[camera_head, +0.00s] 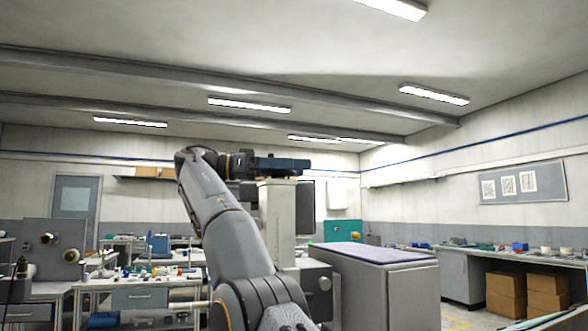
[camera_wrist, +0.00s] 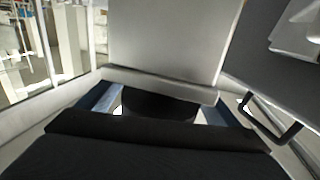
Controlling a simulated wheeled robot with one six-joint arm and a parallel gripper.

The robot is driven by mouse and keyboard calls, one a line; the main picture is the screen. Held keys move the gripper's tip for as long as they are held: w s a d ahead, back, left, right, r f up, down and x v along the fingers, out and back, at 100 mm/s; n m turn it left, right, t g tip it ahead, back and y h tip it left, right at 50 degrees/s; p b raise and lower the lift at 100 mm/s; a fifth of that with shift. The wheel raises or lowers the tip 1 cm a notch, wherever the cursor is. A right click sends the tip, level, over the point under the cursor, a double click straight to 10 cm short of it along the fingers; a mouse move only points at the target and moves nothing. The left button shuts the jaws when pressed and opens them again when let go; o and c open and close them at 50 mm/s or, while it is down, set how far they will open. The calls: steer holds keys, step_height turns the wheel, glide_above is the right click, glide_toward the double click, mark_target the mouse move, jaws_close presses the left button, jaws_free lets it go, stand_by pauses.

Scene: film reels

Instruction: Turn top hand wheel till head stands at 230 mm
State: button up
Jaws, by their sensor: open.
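A machine with a light grey upright column (camera_head: 277,225) stands at the centre of the head view. My gripper (camera_head: 298,164) is level with the column's top, reaching across it from the left. In the wrist view my gripper (camera_wrist: 162,100) is open, with one bluish finger on each side of a dark rounded part (camera_wrist: 160,104), which looks like the top hand wheel. It sits below a pale ledge; I cannot tell whether the fingers touch it. Its rim is largely hidden by my gripper's black body. No height scale or reading is legible in either view.
A grey cabinet with a purple top (camera_head: 372,250) stands right of the column. A dark panel with a black handle (camera_wrist: 268,122) is close on the right in the wrist view. Cluttered benches stand at left; cardboard boxes (camera_head: 506,296) lie under the right bench.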

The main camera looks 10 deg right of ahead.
steer(key=shift+r+p, duration=3.25)
steer(key=shift+p, duration=2.25)
step_height(320, 180, up, 3)
steer(key=p, duration=0.6)
steer(key=shift+p, duration=0.35)
